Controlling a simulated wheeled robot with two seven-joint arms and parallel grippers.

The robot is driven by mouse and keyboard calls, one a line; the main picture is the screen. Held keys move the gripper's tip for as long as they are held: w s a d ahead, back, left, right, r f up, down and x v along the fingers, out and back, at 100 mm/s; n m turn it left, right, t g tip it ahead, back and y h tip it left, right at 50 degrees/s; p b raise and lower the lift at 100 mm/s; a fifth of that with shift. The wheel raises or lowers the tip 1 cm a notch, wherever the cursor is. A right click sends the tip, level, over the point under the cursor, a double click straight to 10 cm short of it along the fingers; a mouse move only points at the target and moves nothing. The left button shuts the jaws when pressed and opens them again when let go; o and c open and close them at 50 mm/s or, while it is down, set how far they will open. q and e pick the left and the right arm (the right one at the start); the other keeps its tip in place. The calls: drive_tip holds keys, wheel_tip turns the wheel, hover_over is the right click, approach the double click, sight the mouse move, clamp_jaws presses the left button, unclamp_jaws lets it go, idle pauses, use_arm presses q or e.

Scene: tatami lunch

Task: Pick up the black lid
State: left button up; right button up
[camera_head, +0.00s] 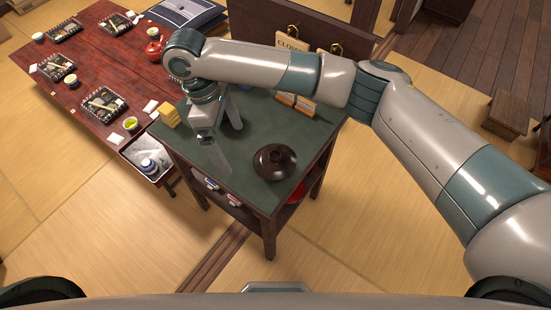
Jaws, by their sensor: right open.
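The black lid (275,160) is a round, dark, brownish-black piece with a raised ring-like knob. It sits on the green top of a small wooden stand (245,178), near the front right. My right gripper (228,147) hangs over the left part of this stand, to the left of the lid and apart from it. Its two fingers point down and are spread open with nothing between them. My left gripper is out of the picture.
Yellow blocks (170,115) sit at the stand's left corner. Wooden signs (296,103) stand at its back. A long red-brown table (108,68) with several trays, cups and a red teapot (154,50) is at the left. Tatami floor (120,230) lies clear in front.

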drive_tip(key=w+d+r+h, duration=0.2)
drive_tip(key=w+d+r, duration=0.1)
drive_tip(key=r, duration=0.1)
drive_tip(key=shift+w+r+m, duration=0.2)
drive_tip(key=shift+w+m, duration=0.1)
drive_tip(key=shift+w, duration=0.1)
drive_tip(key=p, duration=0.5)
hover_over(275, 155)
drive_tip(key=a, duration=0.3)
wheel_tip(275, 155, down, 10)
drive_tip(key=shift+f, duration=0.25)
drive_tip(key=shift+d+f, duration=0.1)
drive_tip(key=shift+f, duration=0.3)
drive_tip(key=shift+d+f+p, duration=0.3)
drive_tip(key=shift+d+p, duration=0.1)
drive_tip(key=p+x, duration=0.2)
drive_tip(key=x, duration=0.1)
drive_tip(key=shift+w+d+f, duration=0.15)
drive_tip(key=shift+d, duration=0.35)
drive_tip(key=shift+f, duration=0.35)
